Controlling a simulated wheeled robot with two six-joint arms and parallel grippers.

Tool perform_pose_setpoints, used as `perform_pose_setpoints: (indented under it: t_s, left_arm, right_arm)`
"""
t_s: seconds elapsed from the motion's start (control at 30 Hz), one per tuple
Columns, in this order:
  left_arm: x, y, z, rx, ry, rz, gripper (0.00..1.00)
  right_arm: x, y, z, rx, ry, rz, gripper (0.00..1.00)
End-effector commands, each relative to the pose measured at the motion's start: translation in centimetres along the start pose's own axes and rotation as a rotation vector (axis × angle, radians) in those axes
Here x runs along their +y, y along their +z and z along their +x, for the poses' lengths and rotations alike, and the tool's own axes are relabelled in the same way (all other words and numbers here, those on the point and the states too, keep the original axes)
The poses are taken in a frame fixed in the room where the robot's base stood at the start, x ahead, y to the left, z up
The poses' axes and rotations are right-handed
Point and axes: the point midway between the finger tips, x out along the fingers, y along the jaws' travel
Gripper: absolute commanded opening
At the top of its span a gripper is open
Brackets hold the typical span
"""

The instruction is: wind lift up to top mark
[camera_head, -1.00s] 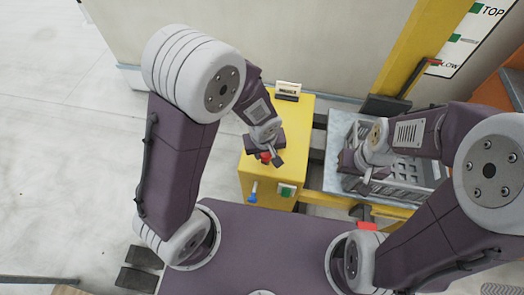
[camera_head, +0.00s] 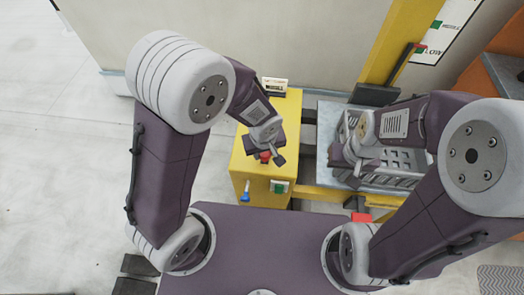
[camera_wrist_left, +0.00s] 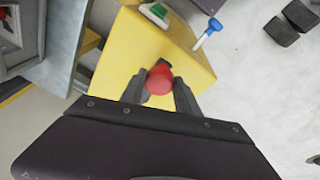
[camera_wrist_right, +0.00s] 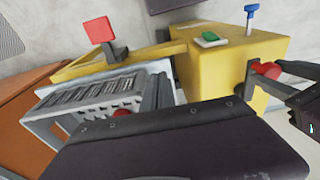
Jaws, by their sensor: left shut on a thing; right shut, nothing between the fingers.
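My left gripper (camera_head: 268,157) is shut on a red crank knob (camera_wrist_left: 160,79) at the yellow winch box (camera_head: 240,170). The left wrist view shows the knob between the two fingers. My right gripper (camera_head: 365,171) is shut and empty over the grey slotted crate (camera_head: 400,180), which sits on the lift's light metal platform (camera_head: 325,125). A yellow mast (camera_head: 400,40) rises behind it. A red pointer (camera_head: 420,47) is beside the LOW mark on the white scale board (camera_head: 450,45). A green middle mark (camera_head: 437,24) shows above; the TOP mark is out of view.
The winch box carries a green button (camera_head: 279,187), a blue-handled lever (camera_head: 245,190) and a small white label block (camera_head: 274,86). A red block (camera_head: 361,217) stands in front of the platform. Orange shelving (camera_head: 500,70) is at the right.

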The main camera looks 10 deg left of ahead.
Motion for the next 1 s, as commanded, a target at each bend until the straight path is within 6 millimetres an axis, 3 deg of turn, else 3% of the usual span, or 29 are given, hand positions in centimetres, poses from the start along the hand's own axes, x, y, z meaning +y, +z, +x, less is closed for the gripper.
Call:
perform_pose_setpoints:
  t_s: [1.0]
  left_arm:
    - [3.6, 0.4, 0.1, 0.005, 0.011, 0.001, 0.0]
  right_arm:
    - [0.0, 0.1, 0.5, 0.0, 0.0, 0.0, 0.0]
